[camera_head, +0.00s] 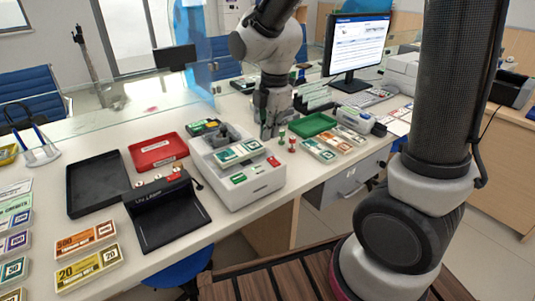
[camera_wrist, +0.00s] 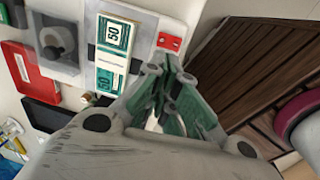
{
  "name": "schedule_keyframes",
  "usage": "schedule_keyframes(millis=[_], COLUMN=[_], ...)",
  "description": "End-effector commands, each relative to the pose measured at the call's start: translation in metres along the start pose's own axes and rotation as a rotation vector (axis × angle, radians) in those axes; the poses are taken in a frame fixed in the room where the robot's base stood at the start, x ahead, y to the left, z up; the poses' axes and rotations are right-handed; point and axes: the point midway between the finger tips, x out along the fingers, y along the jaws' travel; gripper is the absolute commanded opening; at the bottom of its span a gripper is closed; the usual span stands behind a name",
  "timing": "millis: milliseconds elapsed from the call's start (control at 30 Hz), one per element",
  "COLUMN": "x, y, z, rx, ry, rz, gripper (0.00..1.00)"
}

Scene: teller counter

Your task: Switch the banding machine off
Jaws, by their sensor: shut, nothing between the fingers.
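The banding machine (camera_head: 232,188) is a white box on the counter, with a grey mechanism and a green-and-white banknote bundle (camera_head: 240,153) on top. Small red parts (camera_head: 273,161) and a green part (camera_head: 238,178) sit on its near side. The wrist view shows the machine's white top with the bundle (camera_wrist: 112,50) and a red part with white marks (camera_wrist: 170,42). My gripper (camera_head: 267,132) is shut and empty, beyond the machine's right rear in the head view. In the wrist view its fingertips (camera_wrist: 167,68) appear just below the red part; contact cannot be told.
Red tray (camera_head: 158,163) and black tray (camera_head: 72,187) lie left of the machine, with a black device (camera_head: 165,220) in front. Green and red stamps (camera_head: 292,143), a green tray (camera_head: 314,124) and banknote bundles (camera_head: 320,152) stand to the right. A glass screen runs behind.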

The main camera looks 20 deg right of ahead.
Motion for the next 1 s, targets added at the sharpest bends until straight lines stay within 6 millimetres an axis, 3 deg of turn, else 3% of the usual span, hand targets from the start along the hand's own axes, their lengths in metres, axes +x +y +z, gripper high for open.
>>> schedule_keyframes(millis=[200,400,1000], x=[0.047,0.074,0.088], y=[-0.001,0.000,0.002], z=[0.000,0.000,0.000], rx=[0.000,0.000,0.002], ry=[-0.001,0.000,-0.001], rz=[-0.005,-0.002,-0.046], gripper=[0.00,0.00,0.00])
